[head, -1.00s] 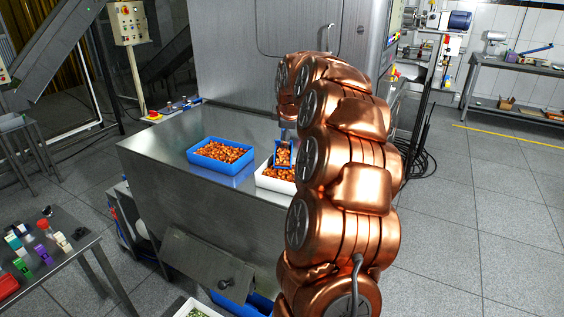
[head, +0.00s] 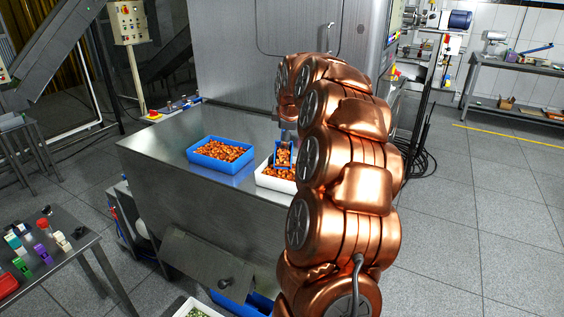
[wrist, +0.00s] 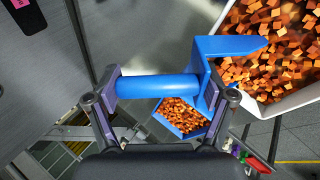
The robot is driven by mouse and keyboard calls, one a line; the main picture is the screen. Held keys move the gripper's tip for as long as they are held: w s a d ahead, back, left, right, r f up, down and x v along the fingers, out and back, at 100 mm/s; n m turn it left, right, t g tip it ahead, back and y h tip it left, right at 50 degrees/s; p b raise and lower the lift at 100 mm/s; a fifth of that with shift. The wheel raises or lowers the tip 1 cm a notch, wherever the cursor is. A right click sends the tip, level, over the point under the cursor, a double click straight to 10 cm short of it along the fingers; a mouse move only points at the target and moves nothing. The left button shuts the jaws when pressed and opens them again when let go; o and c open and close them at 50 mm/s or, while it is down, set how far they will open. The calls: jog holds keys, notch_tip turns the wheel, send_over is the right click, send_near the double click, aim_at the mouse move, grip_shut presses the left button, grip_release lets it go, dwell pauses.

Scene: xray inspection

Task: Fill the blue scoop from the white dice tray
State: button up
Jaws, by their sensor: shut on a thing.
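The blue scoop (wrist: 222,52) is in my gripper (wrist: 160,88), whose two fingers are shut on its round handle. In the head view the scoop (head: 291,156) is at the white tray, with orange-brown dice showing within its outline. The white dice tray (head: 272,183) sits on the steel table, partly hidden by my arm, and holds many orange-brown dice. In the wrist view the white tray (wrist: 292,101) fills the upper right beside the scoop head. How full the scoop is cannot be told. My gripper (head: 288,134) is small and partly hidden in the head view.
A blue tray (head: 204,158) of similar dice stands left of the white tray; it also shows in the wrist view (wrist: 160,121). The steel table (head: 165,150) has bare room at left. A side table with small coloured items (head: 42,224) is at lower left.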

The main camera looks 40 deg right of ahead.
jog(key=shift+f, duration=0.25)
jog(key=shift+s+a+f+b, duration=0.15)
jog(key=shift+s+a+b, duration=0.4)
jog(key=shift+a, duration=0.1)
dwell(2.5)
jog(key=shift+s+a+b, duration=0.55)
jog(key=shift+s+a, duration=0.15)
jog(key=shift+a, duration=0.2)
dwell(3.7)
